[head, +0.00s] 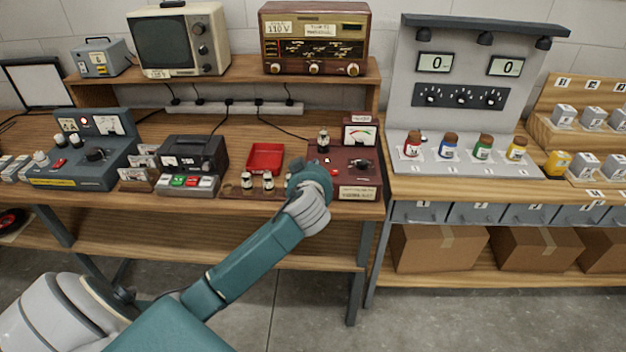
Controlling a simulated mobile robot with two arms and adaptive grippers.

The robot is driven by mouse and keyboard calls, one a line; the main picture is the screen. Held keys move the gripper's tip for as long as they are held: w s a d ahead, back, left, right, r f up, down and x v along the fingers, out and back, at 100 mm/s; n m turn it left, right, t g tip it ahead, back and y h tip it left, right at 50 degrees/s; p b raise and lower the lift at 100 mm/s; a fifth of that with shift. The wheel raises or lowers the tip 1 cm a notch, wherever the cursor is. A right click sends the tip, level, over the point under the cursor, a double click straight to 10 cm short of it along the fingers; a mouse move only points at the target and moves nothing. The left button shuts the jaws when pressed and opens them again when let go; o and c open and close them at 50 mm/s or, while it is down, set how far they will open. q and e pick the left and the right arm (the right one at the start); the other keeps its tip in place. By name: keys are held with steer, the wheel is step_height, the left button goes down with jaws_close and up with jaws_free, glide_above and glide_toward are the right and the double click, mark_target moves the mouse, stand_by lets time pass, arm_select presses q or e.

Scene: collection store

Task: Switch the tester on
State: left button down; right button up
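A maroon tester (340,185) sits at the right end of the left bench. It has a dial meter (361,134) with a coloured scale, a small red part (327,161), a dark knob (363,164) and an upright tube (323,141). My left arm reaches across the bench to its left front. The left gripper (312,176) is over or at that part of the tester; my wrist hides the fingers, so contact and opening cannot be told. A blue-grey instrument (85,165) with a meter stands at far left. My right gripper is out of view.
A red tray (265,157) and several small tubes (268,181) lie left of the tester. A dark device (190,158) with coloured buttons stands farther left. A shelf (225,83) overhangs the back. A second bench with jars (447,145) adjoins on the right.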

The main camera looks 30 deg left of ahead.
arm_select(q)
steer(key=s, duration=0.1)
steer(key=s+d, duration=0.1)
steer(key=s+b, duration=0.1)
steer(key=shift+s+d, duration=0.4)
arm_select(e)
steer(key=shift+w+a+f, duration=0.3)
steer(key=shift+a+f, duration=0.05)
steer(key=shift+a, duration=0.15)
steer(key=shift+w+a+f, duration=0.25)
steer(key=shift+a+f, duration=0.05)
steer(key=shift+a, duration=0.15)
arm_select(q)
steer(key=shift+d, duration=0.1)
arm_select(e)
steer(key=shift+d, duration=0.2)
